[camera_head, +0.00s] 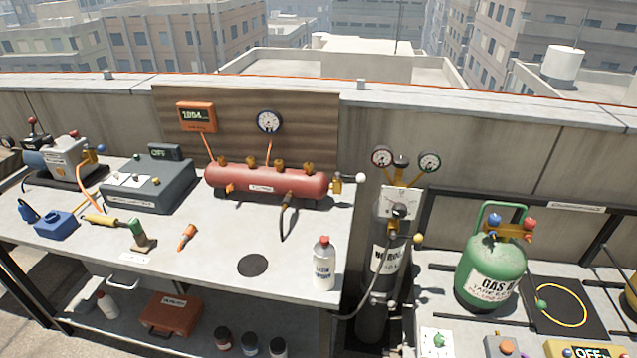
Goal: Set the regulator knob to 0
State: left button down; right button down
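The regulator stands on top of a dark nitrogen cylinder (380,290) right of the workbench. Its white dial plate (392,194) faces me, with a dark round knob (399,211) at its lower part. The knob's setting is too small to read. Two round gauges sit above the plate, a left gauge (382,157) and a right gauge (429,162). Brass fittings join them below a dark cap (401,162). A small yellow knob (418,239) is beside the cylinder. Neither of my grippers is in view.
A white bottle (323,262) stands on the workbench (200,262) near the cylinder. A red manifold tank (262,183) with a hanging hose is behind it. A green gas tank (490,272) stands on the right bench. A grey hose runs near the cylinder's base.

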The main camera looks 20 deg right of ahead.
aim_at(399, 210)
jog(key=z, duration=1.1)
